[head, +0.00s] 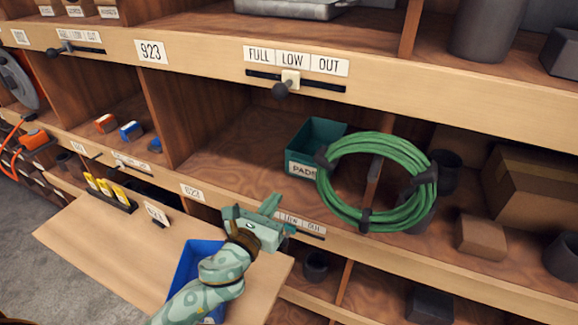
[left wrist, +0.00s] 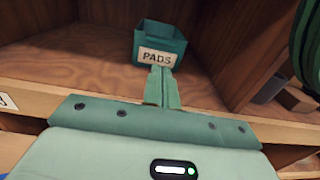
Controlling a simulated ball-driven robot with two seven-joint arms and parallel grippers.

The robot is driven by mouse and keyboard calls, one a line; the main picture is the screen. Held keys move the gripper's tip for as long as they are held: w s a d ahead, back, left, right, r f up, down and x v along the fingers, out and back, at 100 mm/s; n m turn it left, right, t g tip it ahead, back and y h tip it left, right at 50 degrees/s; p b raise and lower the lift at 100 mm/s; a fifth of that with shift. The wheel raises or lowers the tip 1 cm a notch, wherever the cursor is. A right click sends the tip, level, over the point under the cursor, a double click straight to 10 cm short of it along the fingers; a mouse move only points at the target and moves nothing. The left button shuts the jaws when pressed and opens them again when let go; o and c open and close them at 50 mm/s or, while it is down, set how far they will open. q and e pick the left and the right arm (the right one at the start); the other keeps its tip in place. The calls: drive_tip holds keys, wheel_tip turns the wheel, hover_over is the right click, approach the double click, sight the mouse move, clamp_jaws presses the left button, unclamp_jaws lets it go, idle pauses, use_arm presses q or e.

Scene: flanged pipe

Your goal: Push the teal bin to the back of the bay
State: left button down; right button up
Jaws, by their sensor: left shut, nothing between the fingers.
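The teal bin (head: 318,138), labelled PADS, stands upright on the floor of a wooden bay (head: 225,155), near the bay's right side. In the head view a green hose coil covers its right part. In the left wrist view the bin (left wrist: 163,38) stands straight ahead, with bare shelf floor (left wrist: 75,65) to its left and in front. My left gripper (head: 272,203) is shut and empty, at the bay's front edge, below the bin in the picture. In the left wrist view its fingertips (left wrist: 160,70) overlap the label's lower edge; I cannot tell whether they touch. My right gripper is out of view.
A coiled green hose (head: 335,205) hangs at the bay's right divider, close to the bin. A blue tray (head: 190,265) lies on the wooden board (head: 110,250) below. Cardboard boxes (head: 530,185) fill the bay at right.

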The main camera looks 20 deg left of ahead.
use_arm(q)
approach(301, 162)
drive_tip(key=w, duration=0.5)
drive_tip(key=shift+w+d, duration=0.2)
drive_tip(key=shift+d, duration=0.05)
drive_tip(key=shift+w, duration=0.75)
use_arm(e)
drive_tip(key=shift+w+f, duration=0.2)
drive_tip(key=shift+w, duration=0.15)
use_arm(q)
drive_tip(key=shift+w+b, duration=0.1)
drive_tip(key=shift+b, duration=0.2)
drive_tip(key=w, duration=0.4)
drive_tip(key=shift+d+b, duration=0.1)
drive_tip(key=shift+b, duration=0.3)
drive_tip(key=shift+s, duration=0.1)
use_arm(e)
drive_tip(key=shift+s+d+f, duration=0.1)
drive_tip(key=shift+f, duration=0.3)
use_arm(q)
drive_tip(key=shift+r, duration=0.1)
drive_tip(key=shift+s, duration=0.1)
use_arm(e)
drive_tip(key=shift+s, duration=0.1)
